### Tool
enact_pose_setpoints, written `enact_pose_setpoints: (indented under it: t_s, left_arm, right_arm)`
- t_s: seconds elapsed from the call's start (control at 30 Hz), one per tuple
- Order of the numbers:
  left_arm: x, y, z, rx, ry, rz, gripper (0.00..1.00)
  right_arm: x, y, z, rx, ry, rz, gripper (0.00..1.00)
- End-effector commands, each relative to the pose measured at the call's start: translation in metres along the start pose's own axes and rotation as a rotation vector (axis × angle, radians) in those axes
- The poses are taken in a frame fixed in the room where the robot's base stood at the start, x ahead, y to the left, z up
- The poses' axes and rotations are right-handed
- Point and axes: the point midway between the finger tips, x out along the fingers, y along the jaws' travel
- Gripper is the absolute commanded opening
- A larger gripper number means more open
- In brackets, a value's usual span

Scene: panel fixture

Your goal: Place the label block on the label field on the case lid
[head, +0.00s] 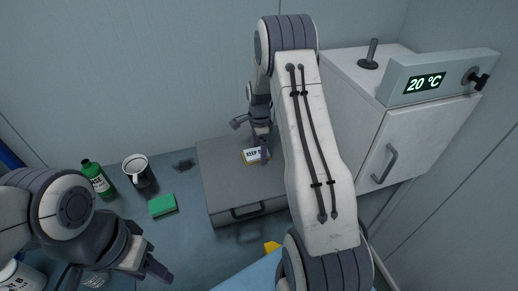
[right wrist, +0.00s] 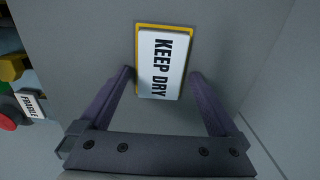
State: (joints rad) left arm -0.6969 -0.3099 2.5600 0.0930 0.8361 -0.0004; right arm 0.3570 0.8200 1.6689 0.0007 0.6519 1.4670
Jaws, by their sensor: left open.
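The white label block (right wrist: 161,65), printed KEEP DRY, lies on the yellow-edged label field (right wrist: 137,40) on the grey case lid (right wrist: 85,35). Yellow shows mainly along the block's left and top edges in the right wrist view. In the head view the label block (head: 253,156) is partly covered by my right gripper (head: 251,139). That gripper's fingers are open on either side of the block's near end, with small gaps, in the right wrist view (right wrist: 161,76). My left gripper (head: 152,258) is open and empty at the lower left, away from the case (head: 225,180).
A green bottle (head: 97,178), a dark mug with a white rim (head: 137,170) and a green block (head: 162,205) stand left of the case. A white cabinet (head: 372,130) is at the right. A FRAGILE block (right wrist: 30,104) and a red round thing (right wrist: 5,118) lie beside the case.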

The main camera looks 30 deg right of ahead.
Motion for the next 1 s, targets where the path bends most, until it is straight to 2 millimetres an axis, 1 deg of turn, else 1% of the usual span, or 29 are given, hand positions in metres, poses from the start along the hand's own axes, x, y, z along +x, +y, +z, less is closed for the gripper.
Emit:
enact_pose_setpoints:
  t_s: [0.17, 0.27, 0.33, 0.47, 0.6, 0.8, 0.9, 1.0]
  left_arm:
    - [0.0, 0.0, 0.0, 0.0, 0.0, 0.0, 0.5]
    - [-0.004, 0.0, 0.0, 0.0, 0.0, 0.0, 0.5]
    - [0.002, 0.0, 0.0, 0.0, 0.0, 0.0, 0.5]
    - [0.008, -0.001, 0.001, 0.0, 0.0, 0.0, 0.5]
    - [0.015, -0.001, 0.001, 0.0, 0.0, 0.0, 0.5]
    - [0.021, -0.002, 0.001, 0.0, 0.0, 0.0, 0.5]
    - [0.022, -0.002, 0.001, 0.0, 0.0, 0.0, 0.5]
    - [0.022, -0.002, 0.001, 0.0, 0.0, 0.0, 0.5]
  right_arm:
    - [-0.001, 0.0, 0.0, 0.0, 0.0, 0.0, 0.97]
    - [-0.006, 0.0, 0.0, 0.0, 0.0, -0.001, 0.97]
    - [-0.011, -0.001, 0.0, 0.0, 0.0, -0.003, 0.97]
    - [-0.035, -0.002, 0.0, 0.0, 0.001, -0.007, 0.97]
    - [-0.066, -0.002, 0.0, 0.0, 0.001, -0.007, 0.97]
    - [-0.104, -0.001, 0.0, 0.0, 0.001, -0.005, 0.97]
    - [-0.115, -0.001, 0.0, 0.0, 0.0, -0.003, 0.97]
    - [-0.121, -0.001, 0.0, 0.0, 0.0, -0.001, 0.97]
